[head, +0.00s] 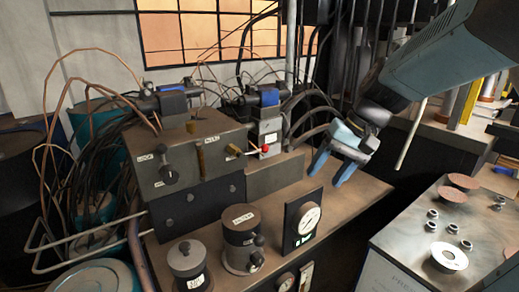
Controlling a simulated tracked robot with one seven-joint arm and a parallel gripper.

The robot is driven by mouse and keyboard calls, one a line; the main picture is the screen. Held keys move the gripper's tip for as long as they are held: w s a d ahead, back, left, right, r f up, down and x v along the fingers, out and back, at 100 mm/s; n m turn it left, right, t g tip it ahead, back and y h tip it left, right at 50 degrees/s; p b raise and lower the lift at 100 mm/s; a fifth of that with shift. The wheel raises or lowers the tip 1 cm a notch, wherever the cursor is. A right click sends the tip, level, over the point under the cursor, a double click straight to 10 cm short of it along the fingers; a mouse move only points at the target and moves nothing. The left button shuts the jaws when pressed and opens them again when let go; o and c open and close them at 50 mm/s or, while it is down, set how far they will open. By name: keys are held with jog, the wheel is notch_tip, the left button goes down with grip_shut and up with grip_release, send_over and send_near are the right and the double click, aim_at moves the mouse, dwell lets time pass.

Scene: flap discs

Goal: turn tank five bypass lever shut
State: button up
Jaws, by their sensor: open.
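A lever with a red ball end (265,149) sticks out at the right end of the grey manifold block (215,150), beside a white-labelled unit (270,135). A brass-coloured upright piece (201,162) and a black knob (168,173) are on the block's front. Small white tags mark these fittings, but their words are too small to read, so I cannot tell which is the tank five bypass lever. My gripper (331,174) is open and empty, with its blue fingers pointing down, to the right of the red-ended lever and apart from it.
A gauge panel (303,219) and two dark canisters (241,240) (187,264) stand in front of the block. Copper pipes and black cables crowd the left and back. A metal-topped cabinet (400,244) with discs and nuts is at right. Bench top right of the gauge is clear.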

jog(key=w+a+f+m+g+y, duration=0.1)
jog(key=w+a+f+y, duration=0.1)
jog(key=w+y, duration=0.3)
jog(key=w+a+f+m+y, duration=0.1)
jog(key=w+a+f+y, duration=0.1)
jog(key=w, duration=0.5)
jog(key=m+t+y, duration=0.3)
jog(key=t+y, duration=0.1)
jog(key=y, duration=0.2)
send_near(260, 149)
jog(key=w+x, duration=0.1)
jog(key=x, duration=0.9)
jog(key=shift+w+f, duration=0.35)
jog(key=shift+w, duration=0.05)
grip_shut()
jog(key=shift+d+h, duration=0.1)
jog(key=shift+h, duration=0.2)
